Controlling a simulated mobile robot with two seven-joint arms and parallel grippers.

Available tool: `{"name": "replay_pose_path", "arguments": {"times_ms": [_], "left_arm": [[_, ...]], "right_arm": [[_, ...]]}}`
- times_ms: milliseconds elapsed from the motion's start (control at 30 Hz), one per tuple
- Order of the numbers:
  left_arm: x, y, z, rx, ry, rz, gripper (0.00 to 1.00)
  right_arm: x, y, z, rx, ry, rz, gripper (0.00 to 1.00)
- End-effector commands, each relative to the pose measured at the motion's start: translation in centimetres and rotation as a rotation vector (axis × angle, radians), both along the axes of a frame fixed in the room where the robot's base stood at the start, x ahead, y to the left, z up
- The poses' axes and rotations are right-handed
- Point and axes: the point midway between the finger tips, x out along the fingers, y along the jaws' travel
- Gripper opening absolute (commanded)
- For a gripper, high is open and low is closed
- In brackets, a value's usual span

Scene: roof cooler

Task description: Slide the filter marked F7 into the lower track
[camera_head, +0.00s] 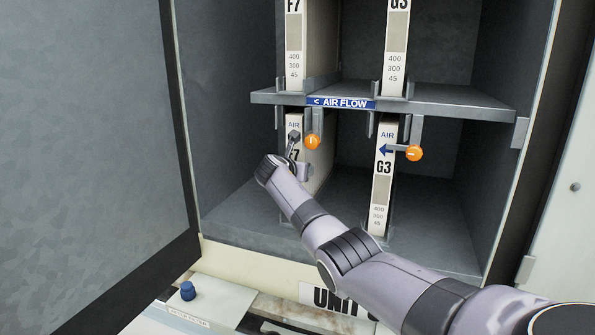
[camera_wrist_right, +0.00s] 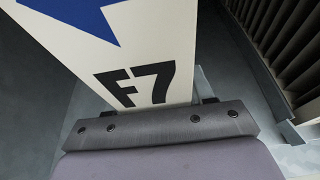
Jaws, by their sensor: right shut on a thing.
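The filter marked F7 (camera_head: 294,124) stands upright in the lower left bay of the cabinet, below the AIR FLOW shelf. Its front edge is cream with AIR printed on top. My right gripper (camera_head: 293,148) is at its front and shut on it, hiding much of the label and the lower part. In the right wrist view the F7 face (camera_wrist_right: 150,50) with a blue arrow fills the space before the gripper (camera_wrist_right: 165,122). A grey track part (camera_wrist_right: 205,85) shows beside it. How deep the filter sits I cannot tell. My left gripper is not in view.
An orange knob (camera_head: 312,142) hangs just right of the filter, and another orange knob (camera_head: 414,153) is by the lower G3 filter (camera_head: 381,190). Upper F7 (camera_head: 292,45) and G3 (camera_head: 396,45) filters stand above the shelf (camera_head: 450,98). An open door (camera_head: 80,140) is left.

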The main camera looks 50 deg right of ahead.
Motion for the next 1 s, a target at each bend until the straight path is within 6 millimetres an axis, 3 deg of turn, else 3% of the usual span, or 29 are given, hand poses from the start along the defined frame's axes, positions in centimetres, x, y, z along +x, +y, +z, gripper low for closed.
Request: {"name": "replay_pose_path", "arguments": {"times_ms": [267, 300, 367, 767, 1000], "left_arm": [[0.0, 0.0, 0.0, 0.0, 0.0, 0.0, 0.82], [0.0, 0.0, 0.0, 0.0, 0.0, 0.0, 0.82], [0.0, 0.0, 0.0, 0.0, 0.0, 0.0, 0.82], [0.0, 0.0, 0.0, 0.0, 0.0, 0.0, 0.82], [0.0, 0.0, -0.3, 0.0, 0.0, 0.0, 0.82]], "right_arm": [[0.0, -0.1, 0.2, -0.003, -0.003, 0.001, 0.0], [0.0, -0.1, 0.2, -0.003, -0.003, 0.001, 0.62], [0.0, -0.1, 0.2, -0.002, -0.002, 0.001, 0.81], [-0.1, 0.1, -0.1, 0.0, 0.002, -0.001, 0.82], [-0.6, 1.4, 0.4, -0.002, -0.001, 0.0, 0.82]]}}
